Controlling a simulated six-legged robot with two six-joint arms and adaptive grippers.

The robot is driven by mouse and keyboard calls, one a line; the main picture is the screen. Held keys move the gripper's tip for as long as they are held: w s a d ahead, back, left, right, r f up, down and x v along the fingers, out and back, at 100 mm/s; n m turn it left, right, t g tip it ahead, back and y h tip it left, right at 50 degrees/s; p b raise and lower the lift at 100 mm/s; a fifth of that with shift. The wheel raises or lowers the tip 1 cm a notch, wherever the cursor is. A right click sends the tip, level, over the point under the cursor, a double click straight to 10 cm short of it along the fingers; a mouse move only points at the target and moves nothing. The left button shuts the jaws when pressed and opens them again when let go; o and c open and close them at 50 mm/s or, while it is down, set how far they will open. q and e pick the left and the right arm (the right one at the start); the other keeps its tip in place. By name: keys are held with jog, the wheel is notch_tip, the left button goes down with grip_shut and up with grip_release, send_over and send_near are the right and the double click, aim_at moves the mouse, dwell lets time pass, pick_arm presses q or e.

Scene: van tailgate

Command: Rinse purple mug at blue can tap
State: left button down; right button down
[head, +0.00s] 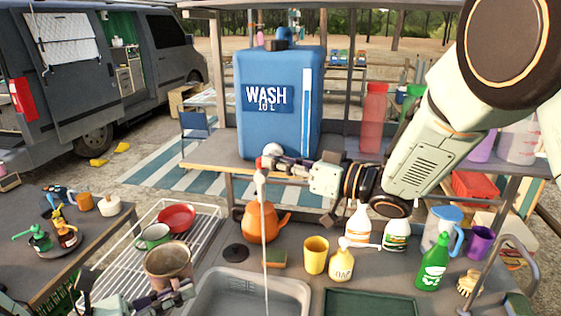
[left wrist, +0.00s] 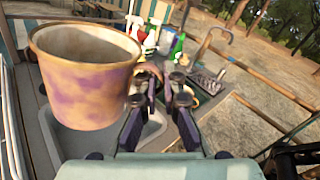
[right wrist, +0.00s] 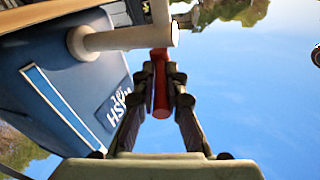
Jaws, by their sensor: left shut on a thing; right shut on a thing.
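The mug (head: 168,258), purple with brown smears in the left wrist view (left wrist: 85,80), is held upright left of the sink (head: 245,285). My left gripper (head: 172,296) is shut on its handle side; the exact grip is partly hidden. The blue can (head: 280,105), marked WASH 10 L, stands on a shelf. Its pale tap (head: 262,170) sends a thin stream (head: 265,230) down into the sink, apart from the mug. My right gripper (head: 285,163) is at the tap, shut on its red lever (right wrist: 161,85).
A drying rack (head: 200,222) holds a red bowl (head: 176,217) and green mug (head: 153,236). An orange teapot (head: 262,220), yellow cup (head: 316,254), several bottles and another purple cup (head: 480,243) stand behind and right of the sink. A sponge (head: 273,259) lies at its back edge.

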jog(key=c, duration=1.7)
grip_release()
jog(key=shift+w+a+r, duration=0.1)
jog(key=shift+a+r, duration=0.05)
jog(key=shift+o, duration=1.4)
jog(key=shift+w+a+f, duration=0.2)
jog(key=shift+w+a, duration=0.05)
jog(key=shift+a, duration=0.2)
jog(key=v, duration=1.2)
jog(key=shift+w, duration=0.15)
jog(key=shift+c, duration=0.3)
